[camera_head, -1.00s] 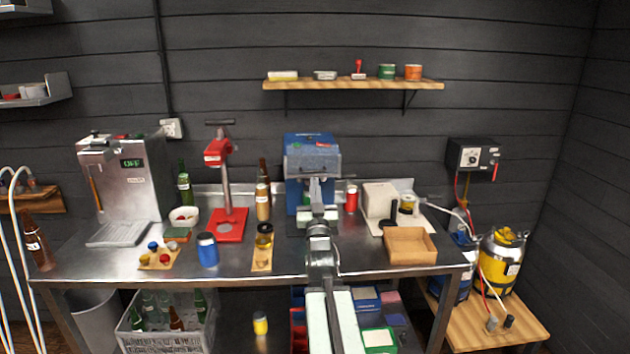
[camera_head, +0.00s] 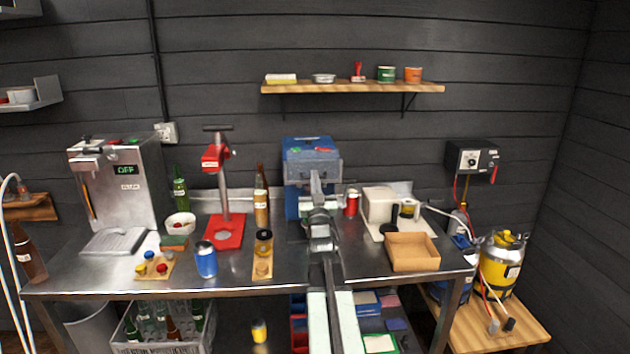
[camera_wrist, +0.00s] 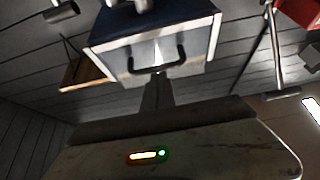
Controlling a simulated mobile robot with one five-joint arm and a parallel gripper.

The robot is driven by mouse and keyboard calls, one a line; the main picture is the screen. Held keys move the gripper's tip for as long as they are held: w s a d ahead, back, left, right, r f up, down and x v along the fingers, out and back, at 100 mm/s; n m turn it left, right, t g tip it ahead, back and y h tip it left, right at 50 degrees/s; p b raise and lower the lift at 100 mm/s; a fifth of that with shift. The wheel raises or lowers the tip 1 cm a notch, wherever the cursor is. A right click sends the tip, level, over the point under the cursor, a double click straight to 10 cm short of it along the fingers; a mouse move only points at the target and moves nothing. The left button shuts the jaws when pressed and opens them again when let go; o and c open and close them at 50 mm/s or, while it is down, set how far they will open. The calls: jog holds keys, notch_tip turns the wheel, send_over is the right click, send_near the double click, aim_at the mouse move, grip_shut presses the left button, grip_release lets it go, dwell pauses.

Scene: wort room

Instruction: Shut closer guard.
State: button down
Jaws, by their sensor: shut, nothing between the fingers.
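The closer is a blue machine (camera_head: 294,203) at the back of the steel bench. Its guard (camera_head: 322,166) is a pale grey, see-through box front at the machine's upper half, projecting forward. In the wrist view the guard (camera_wrist: 200,50) fills the top middle, with a dark curved handle (camera_wrist: 178,62) on its face. My gripper (camera_head: 316,178) is shut and empty, right in front of the guard. In the wrist view my gripper (camera_wrist: 157,80) points at the handle; I cannot tell whether it touches. My arm hides the closer's lower front.
A red bench capper (camera_head: 222,190) and brown bottle (camera_head: 262,205) stand left of the closer. A red can (camera_head: 351,203), white box (camera_head: 378,204) and cardboard tray (camera_head: 412,251) stand to its right. A wooden shelf (camera_head: 350,88) hangs above.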

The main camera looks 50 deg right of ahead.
notch_tip(320, 180, down, 12)
jog(key=b, duration=1.2)
jog(key=shift+r, duration=0.2)
jog(key=shift+a+r, duration=0.1)
